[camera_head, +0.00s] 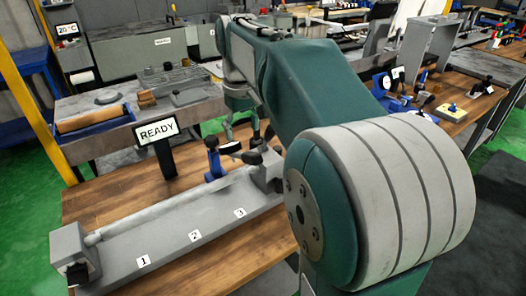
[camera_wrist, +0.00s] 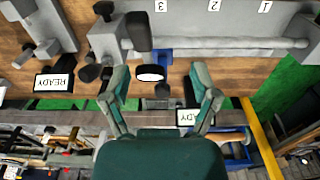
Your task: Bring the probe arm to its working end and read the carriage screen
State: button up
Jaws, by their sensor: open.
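A long grey bed (camera_head: 185,232) marked 1, 2 and 3 lies on the wooden bench, with a rod along it. Near its far right end stands a blue part with a black knob (camera_head: 212,143), perhaps the probe arm; which part that is I cannot tell for sure. A screen (camera_head: 156,131) on a black post behind the bed reads READY. The wrist view is upside down; there the screen (camera_wrist: 187,117) is partly behind a finger. My gripper (camera_wrist: 159,80) is open, its fingers on either side of a black knob with a white face (camera_wrist: 150,73), without visible contact.
A second READY screen (camera_wrist: 55,81) stands at the left of the wrist view, beside another grey fixture. Behind the bed is a grey table (camera_head: 190,108) with a blue tray (camera_head: 95,120). A yellow post (camera_head: 45,130) rises at left. My arm hides the middle right.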

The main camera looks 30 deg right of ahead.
aim_at(253, 153)
jog(key=d, duration=0.3)
jog(key=shift+w+d, duration=0.2)
jog(key=shift+w, duration=0.15)
jog(key=shift+d+f, duration=0.1)
jog(key=shift+f, duration=0.15)
jog(key=f, duration=0.2)
jog(key=a+f, duration=0.1)
jog(key=f, duration=0.2)
jog(key=shift+a+f, duration=0.15)
jog(key=shift+a, duration=0.05)
jog(key=f, duration=0.3)
jog(key=d+f, duration=0.1)
jog(key=f, duration=0.1)
jog(key=shift+a, duration=0.15)
jog(key=shift+a, duration=0.1)
jog(key=c, duration=1)
grip_shut()
